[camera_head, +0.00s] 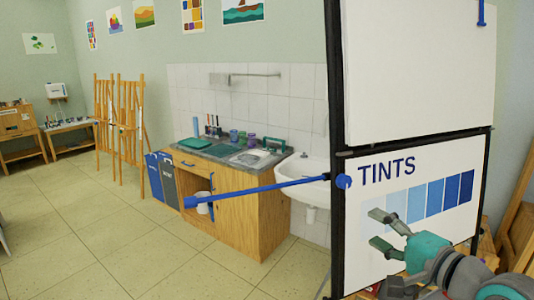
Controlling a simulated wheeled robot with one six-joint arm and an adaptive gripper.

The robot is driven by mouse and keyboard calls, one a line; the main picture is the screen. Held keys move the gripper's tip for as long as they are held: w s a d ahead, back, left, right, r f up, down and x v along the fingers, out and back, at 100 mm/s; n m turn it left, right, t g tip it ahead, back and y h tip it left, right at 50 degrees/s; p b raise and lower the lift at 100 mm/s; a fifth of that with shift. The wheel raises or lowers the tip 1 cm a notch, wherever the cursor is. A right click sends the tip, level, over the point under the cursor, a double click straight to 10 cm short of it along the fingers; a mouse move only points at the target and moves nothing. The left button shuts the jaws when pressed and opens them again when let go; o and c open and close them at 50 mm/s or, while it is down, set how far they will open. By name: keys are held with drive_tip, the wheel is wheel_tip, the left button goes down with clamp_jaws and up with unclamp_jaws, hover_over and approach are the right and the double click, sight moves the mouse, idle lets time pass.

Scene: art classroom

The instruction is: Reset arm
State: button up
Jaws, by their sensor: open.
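My gripper (376,229) is at the lower right, in front of a white panel (430,235) lettered "TINTS". My arm reaches in from the lower right corner, with teal and grey parts near the gripper. The gripper overlaps the panel's pale blue swatches in the picture; I cannot tell whether it touches the panel.
A blue rod (262,191) sticks out left from the panel's black frame (337,240). Behind it are a wooden cabinet (248,218) and a white sink (305,172). Wooden easels (128,130) stand farther back. The tiled floor (90,235) at left is mostly clear.

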drive_tip(key=s+a+f+h, duration=0.15)
drive_tip(key=s+f, duration=0.35)
drive_tip(key=f, duration=0.7)
drive_tip(key=s+a+f+h, duration=0.1)
drive_tip(key=s+f+h, duration=0.3)
drive_tip(key=f, duration=0.7)
drive_tip(key=s+f+n+h, duration=0.1)
drive_tip(key=s+f+n, duration=0.1)
drive_tip(key=s+f, duration=0.35)
drive_tip(key=s+f+n, duration=0.1)
drive_tip(key=s+f, duration=0.2)
drive_tip(key=s, duration=0.6)
drive_tip(key=s+a+r+n, duration=0.1)
drive_tip(key=s+n, duration=0.7)
drive_tip(key=s, duration=1.2)
drive_tip(key=shift+s+a+r+n, duration=0.2)
drive_tip(key=shift+a+n, duration=0.1)
drive_tip(key=shift+a, duration=0.5)
